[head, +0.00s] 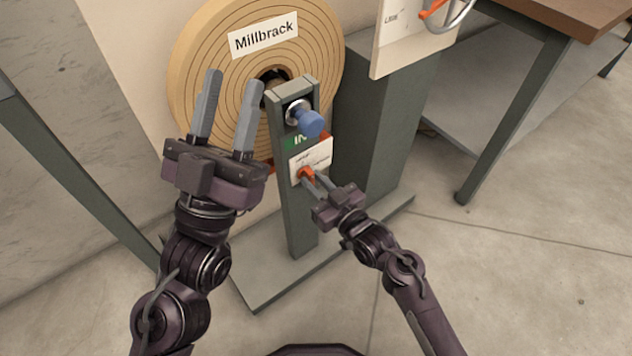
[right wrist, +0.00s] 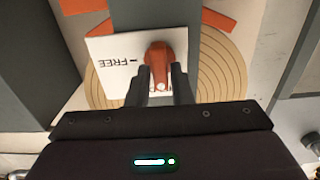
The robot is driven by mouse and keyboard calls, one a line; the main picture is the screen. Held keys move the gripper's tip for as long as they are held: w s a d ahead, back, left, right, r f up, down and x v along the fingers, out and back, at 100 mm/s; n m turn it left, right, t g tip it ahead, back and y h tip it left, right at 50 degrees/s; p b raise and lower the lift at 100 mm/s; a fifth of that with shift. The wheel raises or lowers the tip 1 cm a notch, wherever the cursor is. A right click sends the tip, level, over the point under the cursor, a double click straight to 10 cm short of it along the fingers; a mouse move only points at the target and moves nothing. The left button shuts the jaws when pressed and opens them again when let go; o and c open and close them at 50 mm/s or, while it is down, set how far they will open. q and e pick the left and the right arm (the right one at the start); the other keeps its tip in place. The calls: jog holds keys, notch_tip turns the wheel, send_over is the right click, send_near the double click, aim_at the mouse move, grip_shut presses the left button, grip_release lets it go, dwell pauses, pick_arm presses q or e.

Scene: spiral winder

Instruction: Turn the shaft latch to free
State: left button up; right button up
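The shaft latch is a small orange lever (head: 306,174) on a white plate (head: 318,155) low on the grey post. In the right wrist view the lever (right wrist: 159,62) shows upright in the picture, beside the upside-down word FREE on the plate (right wrist: 112,80); the lever does not point at that word. My right gripper (head: 312,178) is at the latch, its fingers on both sides of the lever and seemingly closed on it. The right gripper (right wrist: 161,88) hides part of the plate. My left gripper (head: 234,80) is open and empty, in front of the reel.
A large tan reel labelled Millbrack (head: 205,45) stands behind the grey post (head: 293,215). A blue knob (head: 311,122) sticks out near the post's top, above a green sign. A grey cabinet (head: 370,120) and a table (head: 560,15) stand to the right. The floor at right is clear.

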grip_shut()
